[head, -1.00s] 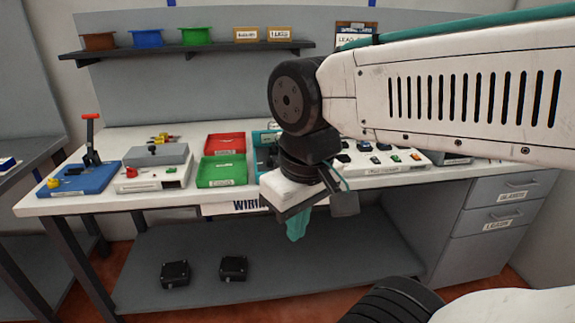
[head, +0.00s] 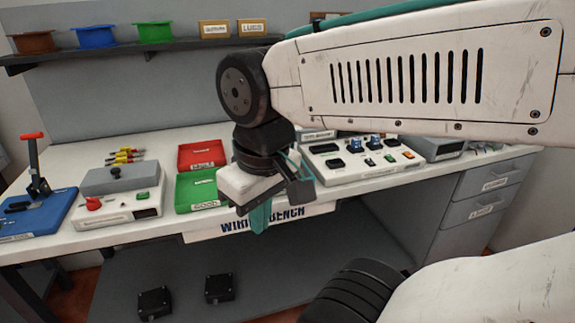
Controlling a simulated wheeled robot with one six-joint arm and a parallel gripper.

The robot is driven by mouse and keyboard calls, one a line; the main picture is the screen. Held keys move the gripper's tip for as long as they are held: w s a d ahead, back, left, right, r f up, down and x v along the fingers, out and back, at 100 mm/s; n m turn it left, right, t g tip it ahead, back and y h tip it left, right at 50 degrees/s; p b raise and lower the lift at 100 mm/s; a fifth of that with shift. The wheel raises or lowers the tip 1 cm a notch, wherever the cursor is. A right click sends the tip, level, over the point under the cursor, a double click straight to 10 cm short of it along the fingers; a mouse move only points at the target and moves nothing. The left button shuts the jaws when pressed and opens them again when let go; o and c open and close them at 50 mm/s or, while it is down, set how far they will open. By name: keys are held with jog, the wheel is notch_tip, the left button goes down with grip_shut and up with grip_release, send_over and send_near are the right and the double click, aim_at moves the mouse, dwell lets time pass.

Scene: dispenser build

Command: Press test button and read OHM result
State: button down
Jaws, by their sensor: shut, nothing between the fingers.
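A white test box (head: 118,213) with a grey lid stands on the left part of the bench top. A red knob (head: 93,204) and a small green button (head: 142,196) are on its front part. Its small dark display (head: 146,212) shows no reading that I can make out. My gripper (head: 260,218) has teal fingers pointing down, shut and empty. It hangs at the front edge of the bench, right of the test box and apart from it. Which control is the test button cannot be read.
A blue base with a red-handled lever (head: 38,190) is left of the test box. Red (head: 203,154) and green (head: 197,190) trays lie right of it. A white panel with several switches (head: 358,157) is farther right. A shelf (head: 120,53) runs above the bench (head: 75,238).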

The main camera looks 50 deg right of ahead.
jog(key=w+d+m+t+y, duration=0.2)
jog(key=w+d+m, duration=0.3)
jog(key=w+m, duration=0.25)
jog(key=w+d+m+t+y, duration=0.1)
jog(key=w+d+m+y, duration=0.1)
jog(key=w+d+m, duration=0.5)
jog(key=w+d+f+m+t+h, duration=0.1)
jog(key=d+m, duration=0.4)
jog(key=d, duration=0.6)
jog(key=w+d+f+m+t+h, duration=0.1)
jog(key=d+m, duration=0.4)
jog(key=d, duration=0.6)
jog(key=w+f+t, duration=0.1)
jog(key=w+t, duration=0.1)
jog(key=shift+w+t, duration=0.15)
jog(key=shift+t, duration=0.25)
jog(key=shift+f, duration=0.25)
jog(key=shift+f, duration=4.3)
jog(key=shift+f, duration=0.1)
